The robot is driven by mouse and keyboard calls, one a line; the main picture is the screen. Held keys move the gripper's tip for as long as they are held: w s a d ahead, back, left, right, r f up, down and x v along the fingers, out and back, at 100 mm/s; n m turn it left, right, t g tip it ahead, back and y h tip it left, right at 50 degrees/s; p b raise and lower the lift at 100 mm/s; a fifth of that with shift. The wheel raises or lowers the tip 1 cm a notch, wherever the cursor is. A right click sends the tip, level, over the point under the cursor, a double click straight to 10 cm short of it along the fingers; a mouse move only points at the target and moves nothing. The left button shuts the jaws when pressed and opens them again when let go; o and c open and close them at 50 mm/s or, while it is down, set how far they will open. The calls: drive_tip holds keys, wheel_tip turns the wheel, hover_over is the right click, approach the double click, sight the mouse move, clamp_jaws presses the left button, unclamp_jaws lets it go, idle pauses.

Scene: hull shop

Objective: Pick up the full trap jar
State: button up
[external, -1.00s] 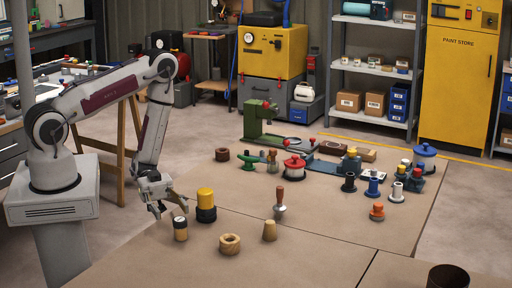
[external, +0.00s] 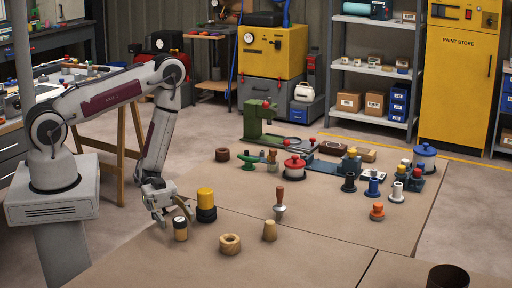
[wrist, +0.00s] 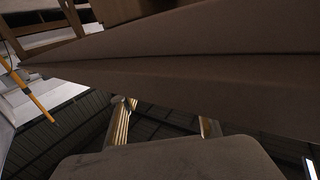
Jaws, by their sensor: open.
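A small jar (external: 180,229) with a dark band and tan ends stands upright on the table at the front left. A taller yellow-and-black container (external: 206,204) stands just behind and right of it. No readable label shows which is the full trap jar. My gripper (external: 176,217) is open, pointing down, low beside the small jar at its upper left; I cannot tell whether it touches. The wrist view shows my two fingers (wrist: 168,124) apart with no jar clearly visible between them.
Near my gripper stand a wooden ring (external: 230,244), a tan cone-shaped piece (external: 270,230) and a wood-handled tool (external: 280,202). A green machine (external: 257,120), a red-topped pot (external: 295,168) and several spools stand farther back.

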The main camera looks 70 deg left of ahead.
drive_tip(key=shift+w+d, duration=0.2)
drive_tip(key=shift+d, duration=0.75)
drive_tip(key=c, duration=1.2)
